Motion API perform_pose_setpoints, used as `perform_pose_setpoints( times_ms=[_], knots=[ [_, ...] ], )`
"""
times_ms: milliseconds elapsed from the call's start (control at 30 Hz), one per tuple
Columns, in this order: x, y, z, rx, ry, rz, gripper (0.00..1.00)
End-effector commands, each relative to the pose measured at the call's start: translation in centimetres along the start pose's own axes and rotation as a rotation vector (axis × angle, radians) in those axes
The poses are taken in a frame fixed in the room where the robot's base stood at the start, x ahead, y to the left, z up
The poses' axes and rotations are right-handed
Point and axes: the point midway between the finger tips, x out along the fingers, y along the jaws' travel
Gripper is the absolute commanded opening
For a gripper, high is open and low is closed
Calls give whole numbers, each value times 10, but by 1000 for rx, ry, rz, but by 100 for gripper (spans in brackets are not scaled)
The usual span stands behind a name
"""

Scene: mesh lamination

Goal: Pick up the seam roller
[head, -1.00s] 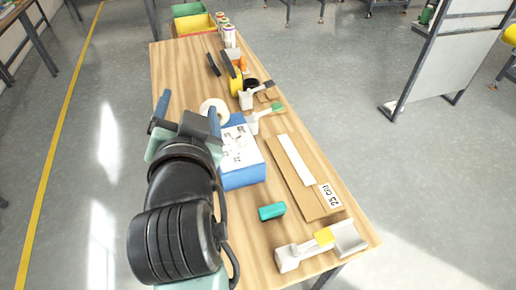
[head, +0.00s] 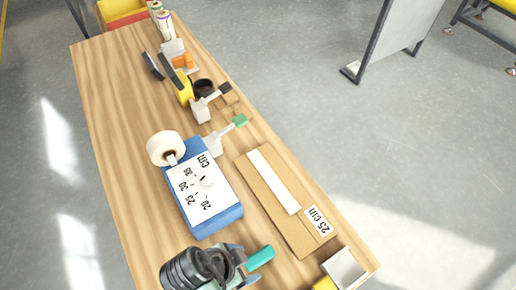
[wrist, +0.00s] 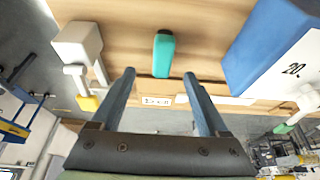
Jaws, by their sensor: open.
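A teal rounded block (head: 260,257) lies on the wooden table near its front end, below the 25 cm board. In the wrist view the teal block (wrist: 163,55) shows ahead of my two fingers, roughly centred between their tips. My gripper (wrist: 158,76) is open and empty. In the head view my gripper (head: 238,262) is just left of the teal block; whether they touch cannot be told. A white and yellow tool stand (head: 344,268) is at the front right corner, partly cut off. I cannot tell for certain which thing is the seam roller.
A blue box (head: 228,216) with a marked sheet and a white roll (head: 165,148) stands left of the board. A cardboard board (head: 290,228) with a white strip lies to the right. Several holders and tools stand farther back. The table's left side is clear.

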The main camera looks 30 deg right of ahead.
Motion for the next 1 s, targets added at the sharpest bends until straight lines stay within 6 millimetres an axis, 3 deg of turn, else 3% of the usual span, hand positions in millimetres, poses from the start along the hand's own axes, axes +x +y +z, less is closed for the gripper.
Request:
perform_pose_setpoints(
  times_ms=[200,467,800,1000],
  knots=[
    [37,-1,0,-1,-1,0,78],
    [54,-2,-2,-1,-1,-2,78],
    [94,-5,-5,-1,-2,-3,78],
    [100,-5,-4,-1,-2,-5,78]
  ],
)
